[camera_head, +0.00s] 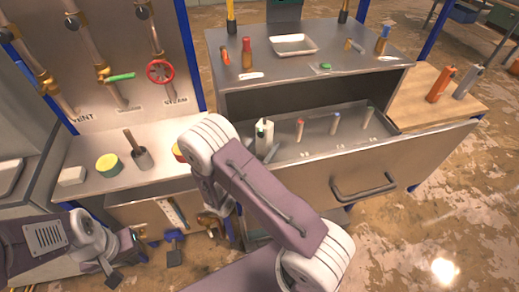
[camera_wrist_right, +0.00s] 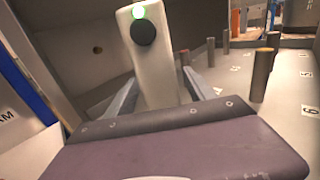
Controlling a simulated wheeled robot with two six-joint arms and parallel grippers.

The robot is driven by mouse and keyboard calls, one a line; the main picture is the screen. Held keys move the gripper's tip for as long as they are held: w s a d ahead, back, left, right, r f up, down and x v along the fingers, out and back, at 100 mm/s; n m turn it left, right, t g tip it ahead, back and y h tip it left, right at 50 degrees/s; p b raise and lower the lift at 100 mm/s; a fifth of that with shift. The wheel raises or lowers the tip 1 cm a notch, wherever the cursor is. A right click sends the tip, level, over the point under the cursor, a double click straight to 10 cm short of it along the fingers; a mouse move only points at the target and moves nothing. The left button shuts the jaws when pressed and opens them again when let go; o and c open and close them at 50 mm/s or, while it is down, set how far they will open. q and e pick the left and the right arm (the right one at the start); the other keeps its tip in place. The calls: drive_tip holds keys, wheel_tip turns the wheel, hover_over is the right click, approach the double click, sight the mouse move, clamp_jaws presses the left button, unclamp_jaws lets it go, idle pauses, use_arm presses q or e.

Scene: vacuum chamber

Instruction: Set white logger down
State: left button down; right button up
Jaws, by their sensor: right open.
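The white logger (camera_head: 264,137) stands upright at the left end of the open drawer (camera_head: 345,148). In the right wrist view the logger (camera_wrist_right: 157,70) has a lit green light and a round black knob near its top. My right gripper (camera_wrist_right: 160,92) is open, with one finger on each side of the logger. The logger's lower end is hidden behind the gripper body. In the head view my right arm hides most of that gripper. My left gripper (camera_head: 110,274) hangs low at the left, away from the drawer, and its jaw opening is unclear.
Several upright posts (camera_wrist_right: 262,72) stand in the drawer beside labels on its floor. The cabinet top (camera_head: 280,66) above holds a white tray (camera_head: 294,45) and tools. A bench at left carries a yellow-green round container (camera_head: 108,165). A wooden surface (camera_head: 418,98) lies to the right.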

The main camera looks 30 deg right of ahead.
drive_tip(key=b+v, duration=0.1)
drive_tip(key=v, duration=1.1)
